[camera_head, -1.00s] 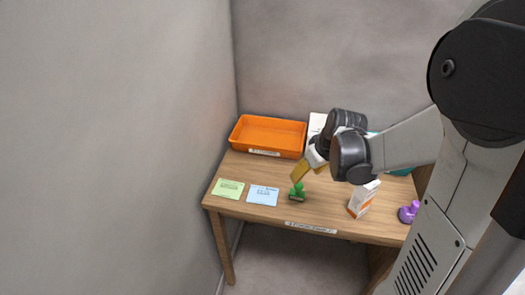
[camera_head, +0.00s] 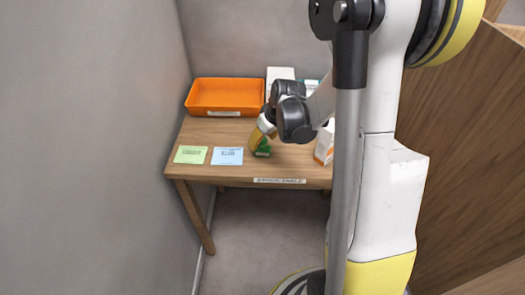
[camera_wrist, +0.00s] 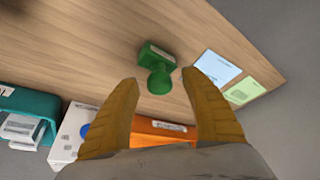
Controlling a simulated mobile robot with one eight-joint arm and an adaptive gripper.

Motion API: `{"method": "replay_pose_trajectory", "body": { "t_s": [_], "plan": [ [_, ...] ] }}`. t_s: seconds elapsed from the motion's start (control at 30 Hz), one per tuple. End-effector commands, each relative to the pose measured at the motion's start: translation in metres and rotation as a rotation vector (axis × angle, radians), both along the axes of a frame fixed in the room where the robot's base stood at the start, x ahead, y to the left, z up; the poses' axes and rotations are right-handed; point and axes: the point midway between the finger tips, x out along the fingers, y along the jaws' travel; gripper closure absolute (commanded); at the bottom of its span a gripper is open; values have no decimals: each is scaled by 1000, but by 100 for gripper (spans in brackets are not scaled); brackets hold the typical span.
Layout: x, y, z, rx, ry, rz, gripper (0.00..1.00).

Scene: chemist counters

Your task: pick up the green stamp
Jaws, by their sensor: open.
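The green stamp (camera_wrist: 158,62) stands on the wooden table in the wrist view, with its round knob towards me and its block base behind. In the head view the stamp (camera_head: 264,151) is partly hidden by my gripper. My gripper (camera_wrist: 160,88) is open, with its two yellow fingers apart. In the wrist view the stamp's knob appears in the gap between the fingertips, and no contact is visible. In the head view my gripper (camera_head: 256,140) is right above and beside the stamp.
An orange tray (camera_head: 190,104) stands at the back left of the table (camera_head: 195,135). A green card (camera_head: 190,154) and a blue card (camera_head: 227,156) lie left of the stamp. A white and orange box (camera_head: 324,147) stands to the right. A teal container (camera_wrist: 25,102) shows in the wrist view.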

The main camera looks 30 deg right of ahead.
Motion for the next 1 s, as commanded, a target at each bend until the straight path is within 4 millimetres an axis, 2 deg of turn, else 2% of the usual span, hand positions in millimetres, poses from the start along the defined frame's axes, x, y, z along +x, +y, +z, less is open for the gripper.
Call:
{"method": "replay_pose_trajectory", "body": {
  "t_s": [0.07, 0.17, 0.23, 0.27, 0.73, 0.87, 1.0],
  "plan": [
    [0, 0, 1, 0, 0, 0, 46],
    [0, 0, 1, 0, 0, 0, 72],
    [0, 0, 1, 0, 0, 0, 94],
    [0, 0, 1, 0, 0, 0, 100],
    [0, 0, 6, 0, 0, 1, 100],
    [0, 0, 19, 0, 0, 1, 100],
    [-1, 0, 45, 0, 0, 1, 100]
  ]
}}
